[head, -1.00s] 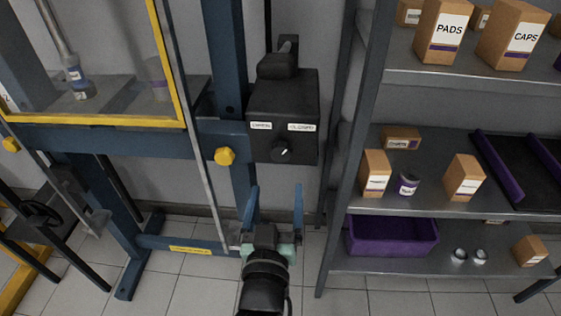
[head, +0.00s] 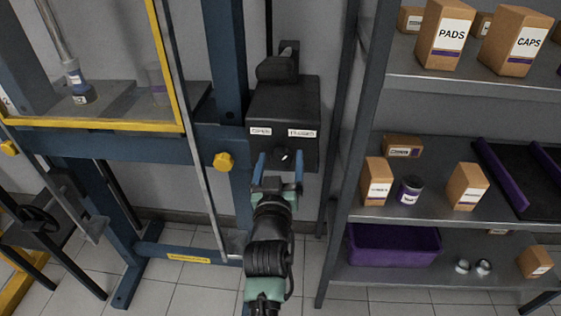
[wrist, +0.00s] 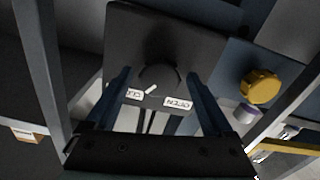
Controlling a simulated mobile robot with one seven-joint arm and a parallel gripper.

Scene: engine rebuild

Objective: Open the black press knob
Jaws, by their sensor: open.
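The black press knob (head: 283,156) is a round knob with a white pointer mark on the front of a black box (head: 285,100). Two white labels sit above it; the left seems to read OPEN and the right CLOSED. The pointer tilts toward the right label. My gripper (head: 282,160) is open, with blue fingers either side of the knob in the head view. In the wrist view, the knob (wrist: 159,77) lies beyond and between the spread fingertips (wrist: 158,76). I cannot tell whether the fingers touch it.
The blue press frame (head: 90,145) with a yellow-edged guard (head: 100,125) stands to the left. A yellow knob (head: 224,162) is beside the box. A grey shelf unit (head: 450,211) with boxes and a purple bin (head: 392,250) stands close on the right.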

